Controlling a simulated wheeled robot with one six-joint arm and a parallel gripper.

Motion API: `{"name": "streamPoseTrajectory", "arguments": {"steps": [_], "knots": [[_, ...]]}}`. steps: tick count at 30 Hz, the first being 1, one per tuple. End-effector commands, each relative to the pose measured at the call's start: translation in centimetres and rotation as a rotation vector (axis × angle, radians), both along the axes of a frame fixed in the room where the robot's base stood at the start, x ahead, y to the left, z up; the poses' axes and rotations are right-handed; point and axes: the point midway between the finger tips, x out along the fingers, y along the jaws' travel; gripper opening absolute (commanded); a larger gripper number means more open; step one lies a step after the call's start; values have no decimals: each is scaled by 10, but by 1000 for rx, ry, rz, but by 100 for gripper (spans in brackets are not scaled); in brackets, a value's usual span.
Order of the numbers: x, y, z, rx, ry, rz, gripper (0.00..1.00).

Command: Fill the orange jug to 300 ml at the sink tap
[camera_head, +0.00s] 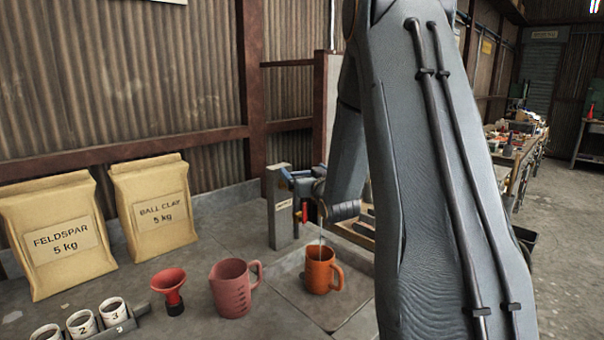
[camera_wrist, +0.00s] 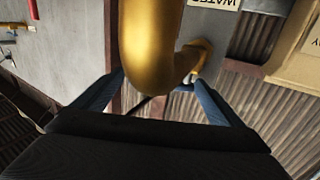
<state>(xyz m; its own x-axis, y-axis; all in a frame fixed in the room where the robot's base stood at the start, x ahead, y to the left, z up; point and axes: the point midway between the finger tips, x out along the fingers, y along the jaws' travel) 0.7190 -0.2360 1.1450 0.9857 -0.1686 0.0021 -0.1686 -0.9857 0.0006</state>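The orange jug (camera_head: 319,272) stands upright on the sink area, its handle to the right. A thin pale stream falls into its mouth; the water level inside is hidden. In the wrist view the brass tap (camera_wrist: 152,45) fills the upper middle, close to my gripper. My gripper (camera_wrist: 152,82) has its two blue fingers apart, with the tap and a small dark lever (camera_wrist: 147,104) showing between them. I cannot tell whether they touch. In the head view my gripper (camera_head: 304,184) is beside the grey tap post (camera_head: 279,210), above and behind the jug, and my arm hides part of it.
A pink measuring jug (camera_head: 232,290) stands left of the orange one. A red funnel (camera_head: 170,285), several numbered cups (camera_head: 82,324), a feldspar bag (camera_head: 58,235) and a ball clay bag (camera_head: 153,205) are further left. A corrugated wall (camera_head: 110,80) closes the back.

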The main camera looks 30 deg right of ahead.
Motion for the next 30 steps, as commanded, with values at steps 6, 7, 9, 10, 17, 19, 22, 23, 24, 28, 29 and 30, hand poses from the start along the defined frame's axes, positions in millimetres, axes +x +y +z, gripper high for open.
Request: {"name": "streamPoseTrajectory", "arguments": {"steps": [6, 7, 9, 10, 17, 19, 22, 23, 24, 28, 29, 30], "knots": [[0, 2, -1, 1, 1, 2, 91], [0, 2, -1, 1, 1, 2, 91], [-2, 2, -1, 0, 1, 2, 91], [-4, 2, -1, 0, 1, 2, 91], [-38, 7, -1, 0, 0, 1, 91], [-49, 9, -2, 0, 1, 1, 91], [-63, 12, -1, 0, 0, 1, 91], [-66, 12, -1, 0, 0, 1, 91], [-69, 13, -1, 0, 0, 1, 91], [-76, 14, -1, 0, 0, 2, 91], [-77, 14, -1, 0, 0, 2, 91], [-77, 14, 0, 0, 0, 2, 91]]}}
